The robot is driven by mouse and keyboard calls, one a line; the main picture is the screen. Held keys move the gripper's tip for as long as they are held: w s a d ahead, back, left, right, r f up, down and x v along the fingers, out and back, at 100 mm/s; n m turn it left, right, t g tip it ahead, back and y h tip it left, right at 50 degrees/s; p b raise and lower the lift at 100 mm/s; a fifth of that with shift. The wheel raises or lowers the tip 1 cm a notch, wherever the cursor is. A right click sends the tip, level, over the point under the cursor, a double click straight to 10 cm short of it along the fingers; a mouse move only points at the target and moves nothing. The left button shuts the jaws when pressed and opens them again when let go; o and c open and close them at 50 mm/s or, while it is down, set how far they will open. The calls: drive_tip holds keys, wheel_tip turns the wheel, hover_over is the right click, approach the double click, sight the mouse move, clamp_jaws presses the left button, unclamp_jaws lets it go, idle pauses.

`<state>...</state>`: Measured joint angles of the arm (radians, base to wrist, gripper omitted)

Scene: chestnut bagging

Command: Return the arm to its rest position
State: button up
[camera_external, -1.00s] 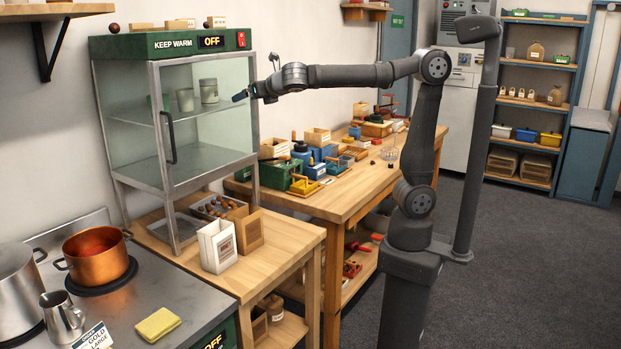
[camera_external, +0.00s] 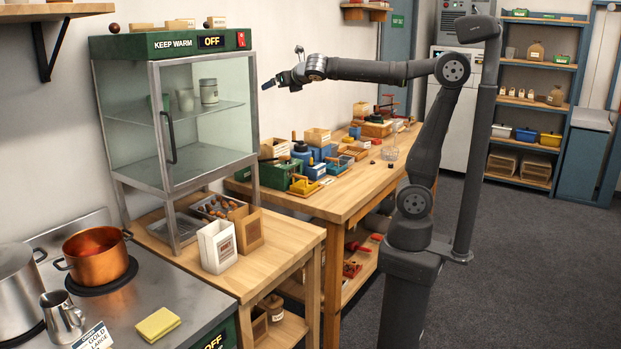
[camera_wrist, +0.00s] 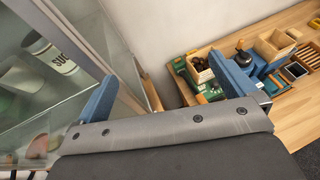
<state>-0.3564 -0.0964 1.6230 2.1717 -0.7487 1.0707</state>
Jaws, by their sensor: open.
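My gripper (camera_external: 268,86) is raised in the air just right of the glass keep-warm cabinet (camera_external: 170,110), level with its upper part. In the wrist view my gripper (camera_wrist: 170,95) shows two blue fingers spread wide apart with nothing between them. The arm reaches left from its post, its forearm nearly level above the far workbench. In the wrist view the cabinet's glass and frame (camera_wrist: 85,35) fill the left side, close to the left finger.
The far workbench (camera_external: 345,200) holds several boxes and tools. A copper pot (camera_external: 96,262) stands on the stove. The air right of my arm is mostly clear.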

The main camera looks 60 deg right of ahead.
drive_tip(key=w+d+f, duration=0.1)
drive_tip(key=d+f, duration=0.2)
drive_tip(key=d, duration=0.4)
drive_tip(key=shift+w+f, duration=0.35)
drive_tip(key=shift+f, duration=0.05)
